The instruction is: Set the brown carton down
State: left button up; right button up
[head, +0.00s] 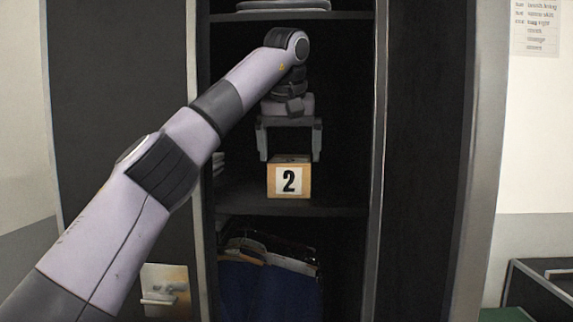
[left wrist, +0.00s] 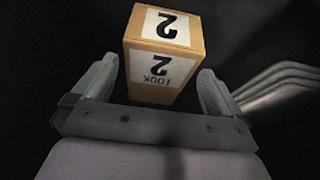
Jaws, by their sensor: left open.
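The brown carton (head: 271,186), a small box with a white label marked 2, stands upright on the dark middle shelf (head: 345,210) of the wardrobe. My left gripper (head: 289,158) is above it, pointing down, with its two fingers apart. The fingers are clear of the carton's sides, and the gripper is empty. In the left wrist view the carton (left wrist: 185,45) shows labels on two faces, beyond the open fingers of the left gripper (left wrist: 160,85). My right gripper is in neither view.
Pale stacked items (head: 285,5) lie on the upper shelf. Dark blue cloth (head: 265,290) fills the space below the middle shelf. The wardrobe's side frames stand close on both sides. The shelf right of the carton is clear.

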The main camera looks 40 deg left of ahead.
pick_arm(q)
jog(key=shift+s+d+b, duration=0.4)
jog(key=shift+s+d, duration=0.1)
jog(key=shift+s, duration=0.2)
jog(key=s+d+b, duration=0.1)
jog(key=s+d, duration=0.1)
jog(key=s, duration=0.1)
jog(key=shift+s+d, duration=0.15)
jog(key=shift+d, duration=0.25)
jog(key=shift+s+d, duration=0.65)
jog(key=shift+s, duration=0.15)
